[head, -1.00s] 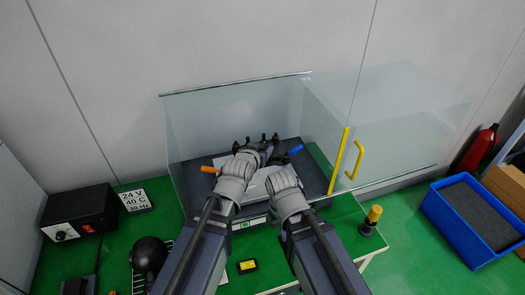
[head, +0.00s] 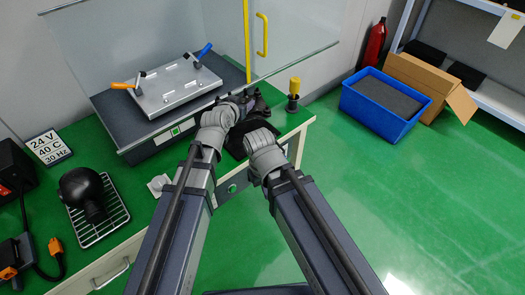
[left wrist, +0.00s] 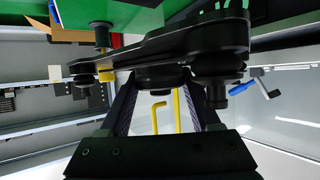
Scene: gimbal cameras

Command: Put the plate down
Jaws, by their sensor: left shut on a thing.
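A dark plate-like thing (head: 250,138) shows between and under my wrists at the bench's front right corner, mostly hidden by them. My left gripper (head: 236,102) is shut on it. In the left wrist view a black plate with round knobs (left wrist: 170,45) crosses in front of my left gripper's body. My right gripper (head: 252,108) is close beside the left one, its fingers too hidden to tell their state. A silver plate (head: 178,85) with an orange and a blue clamp handle lies on the dark platform of a bench device (head: 120,122), apart from both grippers.
A clear hood (head: 290,45) stands behind. A blue crate (head: 385,105) is on the floor at the right.

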